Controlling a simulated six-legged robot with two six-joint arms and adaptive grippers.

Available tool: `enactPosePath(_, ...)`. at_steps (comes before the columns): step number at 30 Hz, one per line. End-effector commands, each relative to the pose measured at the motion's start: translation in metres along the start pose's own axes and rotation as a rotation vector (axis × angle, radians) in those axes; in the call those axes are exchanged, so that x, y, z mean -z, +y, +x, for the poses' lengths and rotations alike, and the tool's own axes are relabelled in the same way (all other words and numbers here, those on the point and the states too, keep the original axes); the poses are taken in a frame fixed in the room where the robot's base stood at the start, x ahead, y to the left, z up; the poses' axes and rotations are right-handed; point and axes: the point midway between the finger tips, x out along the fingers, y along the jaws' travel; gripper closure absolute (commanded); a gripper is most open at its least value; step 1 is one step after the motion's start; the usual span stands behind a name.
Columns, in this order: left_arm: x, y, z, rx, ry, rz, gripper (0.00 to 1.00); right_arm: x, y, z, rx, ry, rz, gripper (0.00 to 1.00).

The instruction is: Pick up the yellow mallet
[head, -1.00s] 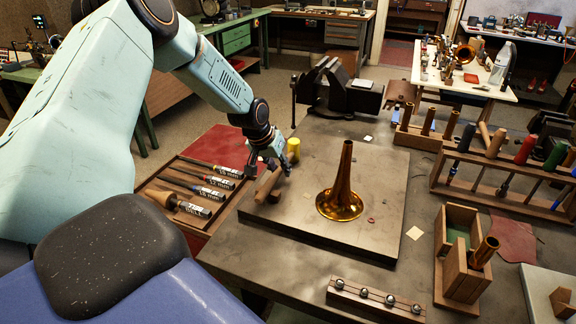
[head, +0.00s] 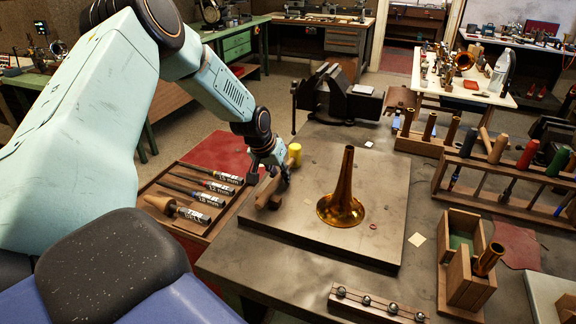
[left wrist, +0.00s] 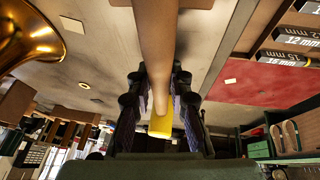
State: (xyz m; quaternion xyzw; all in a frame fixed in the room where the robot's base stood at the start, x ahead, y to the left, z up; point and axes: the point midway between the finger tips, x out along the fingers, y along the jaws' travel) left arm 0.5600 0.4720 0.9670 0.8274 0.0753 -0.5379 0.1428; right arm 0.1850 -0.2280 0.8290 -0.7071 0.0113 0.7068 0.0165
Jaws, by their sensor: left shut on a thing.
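The yellow mallet has a pale wooden handle (head: 265,190) and a yellow cylindrical head (head: 295,153). My left gripper (head: 277,180) is shut on the handle, pointing down from above. In the left wrist view the handle (left wrist: 158,50) runs between the two dark fingers (left wrist: 160,105), with the yellow head (left wrist: 161,124) beyond. The fingers hide part of the handle. I cannot tell any gap under the mallet. My right gripper is out of view.
A brass horn bell (head: 343,205) stands upright on the plate, right of the mallet. A tray of marked tools (head: 180,222) lies to the left. A black vise (head: 335,95) stands behind. A wooden box (head: 446,262) and tool rack (head: 500,195) are at right.

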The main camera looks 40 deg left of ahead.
Motion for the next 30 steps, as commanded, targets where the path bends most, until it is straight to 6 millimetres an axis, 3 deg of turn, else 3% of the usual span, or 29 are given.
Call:
enactPosePath(8,0.001,0.001,-0.004,-0.001,-0.002,-0.001,1.0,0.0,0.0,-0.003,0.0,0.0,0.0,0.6)
enactPosePath(21,0.032,0.013,-0.076,-0.003,0.002,0.0,1.0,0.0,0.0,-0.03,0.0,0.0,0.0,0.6)
enactPosePath(30,0.038,0.016,-0.092,-0.001,0.0,-0.001,1.0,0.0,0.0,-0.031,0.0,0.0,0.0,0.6)
